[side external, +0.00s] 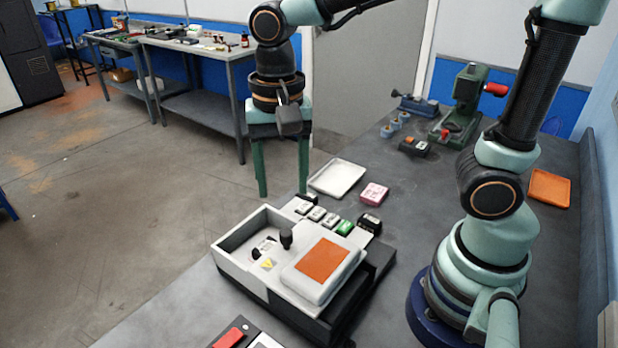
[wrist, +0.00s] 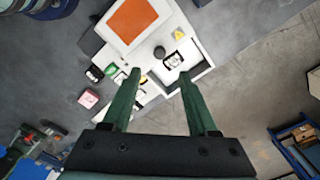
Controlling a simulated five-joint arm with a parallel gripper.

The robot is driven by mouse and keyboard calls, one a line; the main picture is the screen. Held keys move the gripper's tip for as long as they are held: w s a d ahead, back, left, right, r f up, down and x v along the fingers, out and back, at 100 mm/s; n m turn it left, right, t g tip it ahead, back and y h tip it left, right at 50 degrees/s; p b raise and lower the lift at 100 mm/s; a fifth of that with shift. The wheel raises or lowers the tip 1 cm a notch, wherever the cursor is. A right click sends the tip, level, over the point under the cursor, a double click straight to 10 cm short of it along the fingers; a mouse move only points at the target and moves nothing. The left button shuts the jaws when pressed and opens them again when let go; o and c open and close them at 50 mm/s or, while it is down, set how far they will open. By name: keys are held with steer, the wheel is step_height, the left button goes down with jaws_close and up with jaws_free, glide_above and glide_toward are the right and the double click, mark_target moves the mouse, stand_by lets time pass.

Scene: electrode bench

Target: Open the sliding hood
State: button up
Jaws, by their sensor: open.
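The sliding hood (side external: 322,268) is a white cover with an orange panel, over the right part of a white box (side external: 232,266) on a dark base. The left part of the box is uncovered and shows a labelled piece and a yellow warning triangle. A black knob (side external: 286,238) stands upright by the hood's left edge. The wrist view also shows the hood (wrist: 150,32) and the knob (wrist: 159,52). My gripper (side external: 283,193) points down with green fingers, open and empty, above and behind the box. In the wrist view the fingertips (wrist: 160,74) sit apart, with the knob beyond them.
Several small blocks, including a green one (side external: 345,228), line the box's back side. A pink block (side external: 374,193) and a white tray (side external: 337,178) lie behind. A green press (side external: 464,102) and an orange tray (side external: 550,188) are farther off. A red-button panel (side external: 230,338) is in front.

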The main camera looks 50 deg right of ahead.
step_height(320, 180, up, 2)
steer(key=shift+r, duration=0.1)
stand_by(0.4)
steer(key=d+r+n+t, duration=0.1)
steer(key=d+n+t, duration=0.4)
steer(key=d+n, duration=0.4)
steer(key=d, duration=0.2)
steer(key=shift+s+d+t, duration=0.2)
steer(key=shift+d+t, duration=0.1)
